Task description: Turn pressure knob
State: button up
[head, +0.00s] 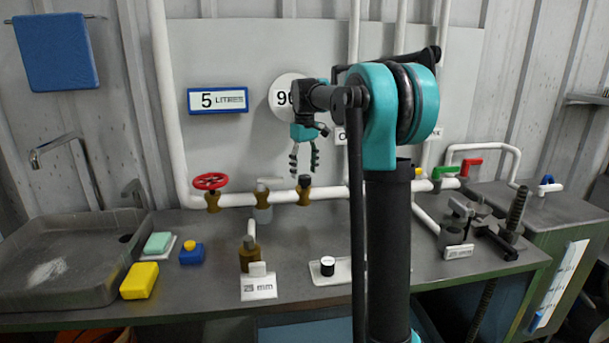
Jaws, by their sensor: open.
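My gripper (304,163) hangs pointing down in front of the grey back panel, its two fingers apart with nothing between them. In the picture it is just above a brass valve with a dark cap (305,188) on the white pipe. A round black knob with a white top (328,266) sits on a white plate on the bench, lower down and a little right of my gripper. No readable label says which one is the pressure knob. A round white dial (281,97) reading about "90" is partly hidden by my arm.
A red handwheel valve (211,183) and a grey-handled valve (263,196) stand left on the pipe. A brass fitting (249,256) rises behind a "25 mm" sign (258,287). A sink (65,262) is at left. A vise (478,222) is at right. My arm hides the middle right.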

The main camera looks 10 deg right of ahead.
aim_at(305, 176)
notch_tip(305, 176, up, 10)
dwell(0.3)
